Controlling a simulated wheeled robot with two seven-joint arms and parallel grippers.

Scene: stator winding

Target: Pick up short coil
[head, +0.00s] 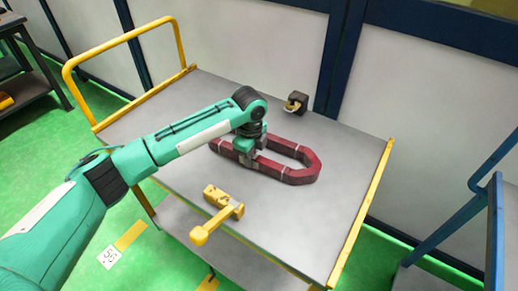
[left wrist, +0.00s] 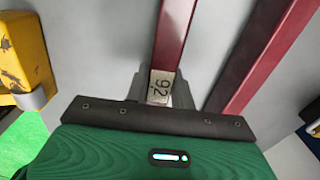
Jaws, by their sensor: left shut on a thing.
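A dark red elongated coil (head: 300,174) lies on the grey top of a cart. It is a closed loop with light bands around it. My left gripper (head: 250,160) is at the coil's left part, shut on one of its long sides. In the left wrist view the coil (left wrist: 177,32) runs up from between the fingers of the gripper (left wrist: 160,92). A light tag marked "92" sits on the coil between the fingers. The coil's second long side passes to the right, outside the fingers. The gripper hides part of the coil in the head view. My right gripper is not in view.
The cart (head: 345,160) has yellow rails at its left and right ends. A yellow tool (head: 218,212) lies in front of the coil. A small dark block (head: 296,102) stands at the back edge. The right part of the top is clear.

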